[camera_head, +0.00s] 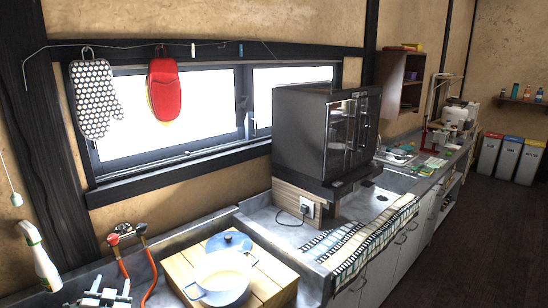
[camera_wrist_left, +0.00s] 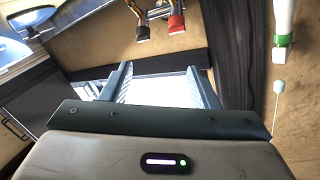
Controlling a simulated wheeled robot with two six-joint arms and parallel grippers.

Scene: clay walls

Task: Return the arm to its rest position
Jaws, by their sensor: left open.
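My left gripper (camera_head: 108,291) shows at the bottom left of the head view, low in front of the metal counter by the gas taps. In the left wrist view its two fingers (camera_wrist_left: 158,78) stand wide apart with nothing between them. The arm behind it is mostly out of the head view. My right gripper is not in view.
Gas taps with red hoses (camera_head: 128,236) and a spray bottle (camera_head: 40,258) are close to the left gripper. A white pot (camera_head: 222,283) and blue lid (camera_head: 229,242) rest on a wooden block (camera_head: 270,286). A black glass-fronted cabinet (camera_head: 300,135) stands beyond.

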